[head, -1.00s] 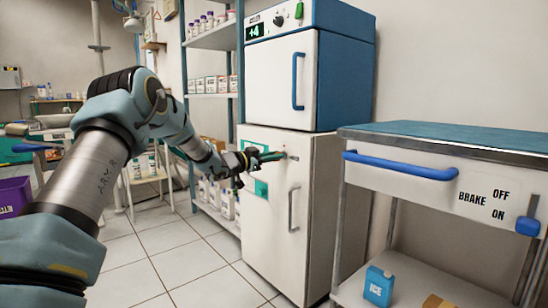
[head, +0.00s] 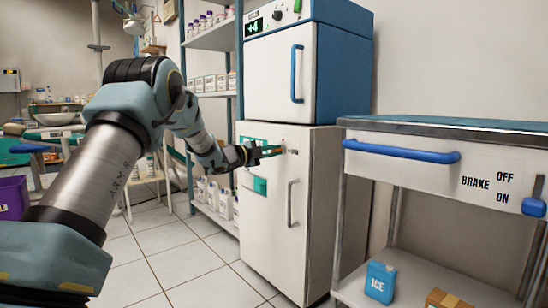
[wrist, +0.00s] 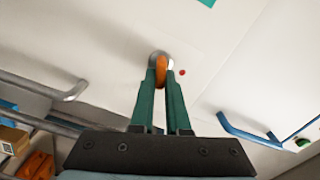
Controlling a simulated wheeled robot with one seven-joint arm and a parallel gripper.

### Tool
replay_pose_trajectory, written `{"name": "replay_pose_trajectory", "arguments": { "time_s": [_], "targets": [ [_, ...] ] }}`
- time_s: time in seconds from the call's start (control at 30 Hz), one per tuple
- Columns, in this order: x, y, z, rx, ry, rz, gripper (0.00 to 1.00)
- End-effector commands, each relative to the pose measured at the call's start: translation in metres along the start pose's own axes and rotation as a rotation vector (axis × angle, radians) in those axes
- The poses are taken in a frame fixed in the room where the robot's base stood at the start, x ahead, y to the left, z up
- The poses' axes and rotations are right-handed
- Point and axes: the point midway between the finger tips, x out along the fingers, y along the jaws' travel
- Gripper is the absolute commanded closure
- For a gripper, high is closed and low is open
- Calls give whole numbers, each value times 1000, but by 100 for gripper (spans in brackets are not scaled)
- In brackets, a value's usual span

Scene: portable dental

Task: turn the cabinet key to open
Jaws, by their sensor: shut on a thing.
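The white cabinet (head: 265,225) stands below the blue-and-white unit, with its door closed and a vertical metal handle (head: 291,203). The orange key (wrist: 161,68) sits in a round silver lock (wrist: 157,56) on the door in the wrist view. My gripper (head: 277,151) reaches the upper part of the door. In the wrist view its green fingers (wrist: 160,82) are shut on the key's orange head, one on each side. The key's shaft is hidden. A small red dot (wrist: 182,72) is on the door beside the lock.
A blue-topped cart (head: 430,128) with a blue handle stands to the right, with an ice pack (head: 379,283) on its lower shelf. Metal shelves (head: 212,40) with bottles and boxes stand left of the cabinet. The tiled floor (head: 170,262) before the cabinet is clear.

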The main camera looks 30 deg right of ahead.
Motion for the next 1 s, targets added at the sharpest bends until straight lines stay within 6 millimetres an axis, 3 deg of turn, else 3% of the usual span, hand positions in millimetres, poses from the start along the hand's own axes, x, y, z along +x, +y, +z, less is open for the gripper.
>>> {"name": "replay_pose_trajectory", "arguments": {
  "time_s": [0.43, 1.0],
  "targets": [
    [0, 5, 1, 289, 1, 1, 100],
    [0, 4, 0, 360, 1, 1, 100]
  ]
}}
